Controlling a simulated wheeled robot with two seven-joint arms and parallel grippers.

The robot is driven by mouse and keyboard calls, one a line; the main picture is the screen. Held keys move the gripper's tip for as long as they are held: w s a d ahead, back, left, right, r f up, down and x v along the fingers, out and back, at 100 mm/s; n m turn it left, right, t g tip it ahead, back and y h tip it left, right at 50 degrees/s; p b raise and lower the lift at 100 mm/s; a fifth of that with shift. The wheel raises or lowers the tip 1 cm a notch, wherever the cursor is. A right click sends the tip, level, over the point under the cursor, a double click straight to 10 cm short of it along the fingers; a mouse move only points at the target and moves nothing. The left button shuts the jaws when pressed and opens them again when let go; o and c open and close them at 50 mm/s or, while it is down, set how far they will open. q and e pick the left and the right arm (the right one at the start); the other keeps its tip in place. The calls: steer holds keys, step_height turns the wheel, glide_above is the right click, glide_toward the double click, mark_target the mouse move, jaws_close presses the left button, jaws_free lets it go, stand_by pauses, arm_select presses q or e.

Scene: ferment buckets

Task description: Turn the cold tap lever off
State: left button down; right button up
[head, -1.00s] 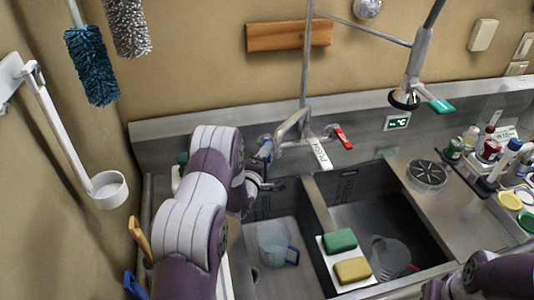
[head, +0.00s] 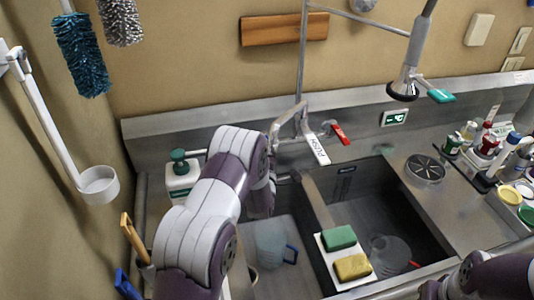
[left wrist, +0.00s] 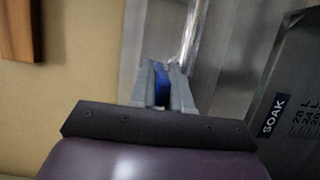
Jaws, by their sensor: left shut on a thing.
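In the left wrist view, my left gripper (left wrist: 161,68) has its two grey fingers closed on the blue cold tap lever (left wrist: 161,88). The lever shows as a narrow blue strip between them; most of it is hidden. In the head view, my left arm covers the gripper and the blue lever at the left of the tap (head: 290,124). The red lever (head: 340,133) sticks out on the tap's right side. My right arm shows only at the lower right corner, and its fingers cannot be made out.
The steel sink has two basins with a divider (head: 318,205). A blue-handled jug (head: 271,243) is in the left basin. Green (head: 339,237) and yellow (head: 352,267) sponges lie on a white board. A spray head (head: 405,87) hangs above. A soap bottle (head: 183,177) stands left.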

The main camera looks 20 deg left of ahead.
arm_select(q)
steer(key=c, duration=1.2)
jaws_free()
steer(key=shift+d, duration=0.1)
steer(key=shift+o, duration=0.2)
steer(key=shift+s+d+f, duration=0.1)
steer(key=shift+s, duration=0.3)
steer(key=b+v, duration=0.3)
steer(key=v, duration=0.8)
steer(key=shift+s, duration=0.4)
steer(key=shift+d, duration=0.1)
